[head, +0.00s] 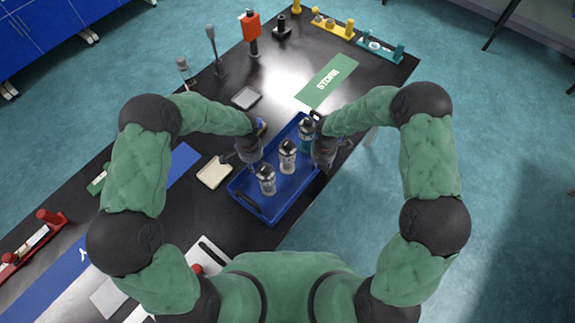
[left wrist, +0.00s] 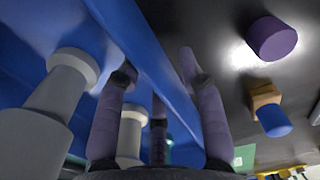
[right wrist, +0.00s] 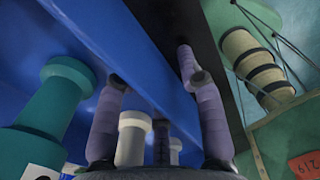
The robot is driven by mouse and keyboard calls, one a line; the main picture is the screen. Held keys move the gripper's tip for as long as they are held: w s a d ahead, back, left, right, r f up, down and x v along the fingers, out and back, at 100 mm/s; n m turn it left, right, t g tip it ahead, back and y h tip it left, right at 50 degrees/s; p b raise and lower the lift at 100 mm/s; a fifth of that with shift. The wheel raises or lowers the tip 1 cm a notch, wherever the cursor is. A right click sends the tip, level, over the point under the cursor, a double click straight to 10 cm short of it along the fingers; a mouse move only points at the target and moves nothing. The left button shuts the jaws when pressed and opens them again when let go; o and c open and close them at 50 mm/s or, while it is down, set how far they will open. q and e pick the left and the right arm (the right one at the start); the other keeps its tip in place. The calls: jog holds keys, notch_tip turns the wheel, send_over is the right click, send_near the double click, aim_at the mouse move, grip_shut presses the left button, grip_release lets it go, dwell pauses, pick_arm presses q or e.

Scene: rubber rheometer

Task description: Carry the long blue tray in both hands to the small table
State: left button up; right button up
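In the left wrist view the fingers (left wrist: 157,68) stand on both sides of the tray wall (left wrist: 150,65). The right wrist view shows the same, with fingers (right wrist: 152,65) astride the wall (right wrist: 145,65). Both grippers look open, without clear contact. Fingertip ends are partly hidden.
The dark bench (head: 290,72) also holds a green STORE mat (head: 327,82), a grey dish (head: 246,97), a beige dish (head: 215,172), a red-orange device (head: 251,30) and yellow (head: 333,25) and teal (head: 380,48) racks. Open teal floor (head: 400,250) lies to the right.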

pick_arm(q)
grip_shut()
pick_arm(e)
grip_shut()
pick_arm(q)
jog(key=shift+w+r, duration=0.1)
pick_arm(e)
jog(key=shift+w+r, duration=0.1)
jog(key=shift+r, duration=0.05)
pick_arm(q)
jog(key=shift+r, duration=0.1)
pick_arm(e)
jog(key=shift+r, duration=0.1)
